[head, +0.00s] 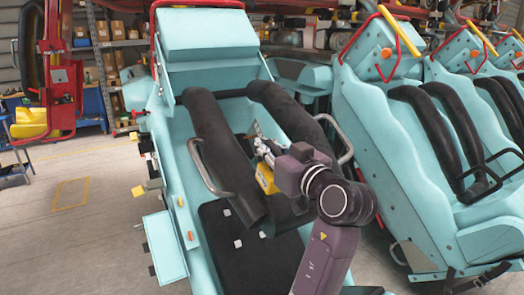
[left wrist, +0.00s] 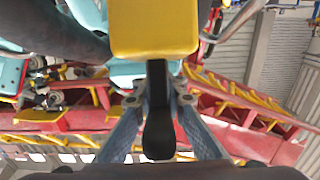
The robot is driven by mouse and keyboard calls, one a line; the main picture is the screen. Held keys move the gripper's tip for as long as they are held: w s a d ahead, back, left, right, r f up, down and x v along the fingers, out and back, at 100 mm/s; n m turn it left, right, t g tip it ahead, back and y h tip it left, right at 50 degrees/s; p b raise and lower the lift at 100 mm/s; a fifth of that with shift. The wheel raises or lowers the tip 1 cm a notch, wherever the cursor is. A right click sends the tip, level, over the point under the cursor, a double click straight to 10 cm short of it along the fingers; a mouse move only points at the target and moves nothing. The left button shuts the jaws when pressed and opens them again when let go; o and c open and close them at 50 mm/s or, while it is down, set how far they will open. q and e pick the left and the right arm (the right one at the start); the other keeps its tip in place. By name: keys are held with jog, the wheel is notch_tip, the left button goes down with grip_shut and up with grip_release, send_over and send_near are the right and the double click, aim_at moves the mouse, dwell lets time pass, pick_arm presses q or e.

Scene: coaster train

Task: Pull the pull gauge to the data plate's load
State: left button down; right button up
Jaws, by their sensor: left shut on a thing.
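My left gripper (head: 263,150) is over the near teal coaster seat, between its black padded restraints. It is shut on the black handle of the yellow pull gauge (head: 266,179). In the left wrist view the gauge's yellow body (left wrist: 154,28) is at the top, and its black handle (left wrist: 159,125) runs down between the two fingers of the gripper (left wrist: 158,100). The gauge's scale or reading does not show in either view. I cannot make out a data plate. My right gripper is not in view.
The thick black restraint (head: 217,155) lies close left of the gauge, with a grey grab handle (head: 203,168) beside it. Another row of teal seats (head: 400,125) stands to the right. Open floor (head: 85,200) lies to the left, with shelving (head: 115,60) behind.

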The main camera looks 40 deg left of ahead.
pick_arm(q)
jog(key=shift+r, duration=0.6)
jog(key=c, duration=2.1)
grip_release()
jog(key=shift+o, duration=0.8)
jog(key=shift+d+f, duration=0.1)
jog(key=shift+d, duration=0.15)
jog(key=shift+a, duration=0.15)
jog(key=shift+r, duration=0.25)
notch_tip(320, 180, up, 10)
jog(key=shift+f, duration=0.25)
